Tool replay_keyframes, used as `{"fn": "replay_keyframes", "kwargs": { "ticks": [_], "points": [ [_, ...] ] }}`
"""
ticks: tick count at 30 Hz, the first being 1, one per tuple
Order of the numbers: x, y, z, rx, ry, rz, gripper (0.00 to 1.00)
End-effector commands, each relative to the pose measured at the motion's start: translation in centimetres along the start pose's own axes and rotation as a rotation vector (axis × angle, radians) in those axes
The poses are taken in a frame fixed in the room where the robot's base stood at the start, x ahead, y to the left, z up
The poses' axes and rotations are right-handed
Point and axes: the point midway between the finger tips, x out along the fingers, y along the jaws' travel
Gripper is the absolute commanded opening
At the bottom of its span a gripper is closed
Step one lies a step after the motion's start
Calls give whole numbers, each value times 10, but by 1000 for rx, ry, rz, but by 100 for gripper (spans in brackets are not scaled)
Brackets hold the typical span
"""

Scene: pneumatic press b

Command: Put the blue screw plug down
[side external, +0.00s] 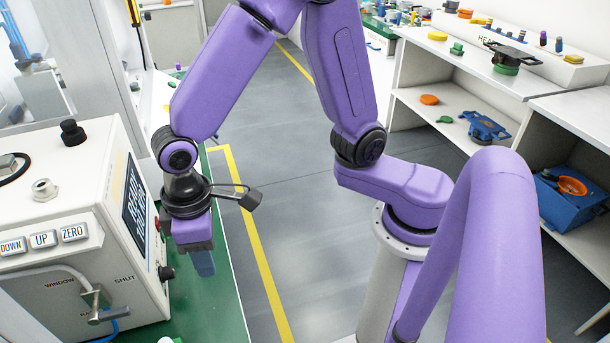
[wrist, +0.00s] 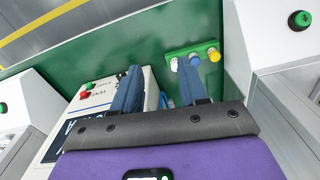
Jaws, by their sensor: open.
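My gripper (side external: 204,270) points down over the green bench top (side external: 216,316), to the right of the white control box (side external: 68,185). In the wrist view the two blue fingers of my gripper (wrist: 160,70) stand well apart with nothing between them. A small green rack (wrist: 181,53) on the green surface holds a white, a blue and a yellow piece in a row. The blue piece (wrist: 194,61) in the middle looks like the blue screw plug. It sits just past the tip of the right finger, apart from it as far as I can tell. The side view does not show it.
The control box has DOWN, UP and ZERO buttons, a display and a black knob (side external: 72,132) on top. In the wrist view, white housings stand at the left (wrist: 28,105) and right (wrist: 285,75). Shelves (side external: 450,100) with loose parts stand across the grey floor.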

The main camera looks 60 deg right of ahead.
Motion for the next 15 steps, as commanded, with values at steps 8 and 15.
{"fn": "replay_keyframes", "kwargs": {
  "ticks": [8,15],
  "points": [
    [-39,39,97,-193,12,-4,43],
    [-55,61,179,-348,17,-6,43]
  ]
}}
